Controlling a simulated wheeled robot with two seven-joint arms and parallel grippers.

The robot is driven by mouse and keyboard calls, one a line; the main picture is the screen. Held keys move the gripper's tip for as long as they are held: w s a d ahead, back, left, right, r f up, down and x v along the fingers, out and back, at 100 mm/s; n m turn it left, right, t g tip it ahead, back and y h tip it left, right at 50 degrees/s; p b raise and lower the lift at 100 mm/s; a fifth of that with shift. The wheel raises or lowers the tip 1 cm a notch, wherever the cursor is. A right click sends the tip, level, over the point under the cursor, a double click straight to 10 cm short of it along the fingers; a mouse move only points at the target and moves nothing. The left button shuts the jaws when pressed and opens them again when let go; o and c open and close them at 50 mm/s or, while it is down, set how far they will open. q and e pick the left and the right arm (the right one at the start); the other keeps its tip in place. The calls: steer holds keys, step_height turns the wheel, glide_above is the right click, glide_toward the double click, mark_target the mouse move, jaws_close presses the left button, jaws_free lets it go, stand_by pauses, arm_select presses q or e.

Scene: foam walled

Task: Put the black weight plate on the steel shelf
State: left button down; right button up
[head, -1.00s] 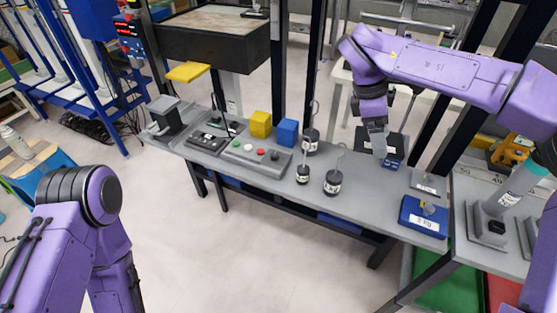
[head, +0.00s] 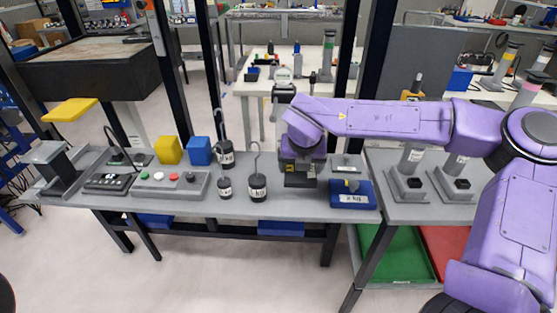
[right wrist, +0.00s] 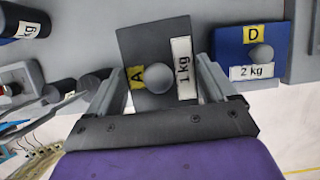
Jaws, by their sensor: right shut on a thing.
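The black weight plate (right wrist: 140,45), with a round knob, a yellow "A" label and a "1 kg" label, is between the fingers of my right gripper (right wrist: 160,88) in the right wrist view. The gripper is shut on it, with a finger at each side. In the head view my right gripper (head: 300,168) is over the grey bench, with the dark plate (head: 300,182) below it. I cannot tell whether the plate touches the bench. I cannot tell which surface is the steel shelf. My left gripper is out of view.
A blue 2 kg plate (head: 352,197), also in the right wrist view (right wrist: 235,45), is right of the gripper, with a grey plate (head: 346,162) behind it. Black hooked weights (head: 257,187) stand left. Dark uprights rise behind the bench. Grey stands (head: 408,186) are farther right.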

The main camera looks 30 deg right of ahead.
mark_target(299, 193)
step_height(299, 193, down, 8)
steer(key=shift+w+r, duration=0.1)
stand_by(0.4)
steer(key=o, duration=1.7)
steer(key=shift+f, duration=0.2)
steer(key=shift+o, duration=0.2)
steer(key=v, duration=1.2)
steer(key=shift+r, duration=0.2)
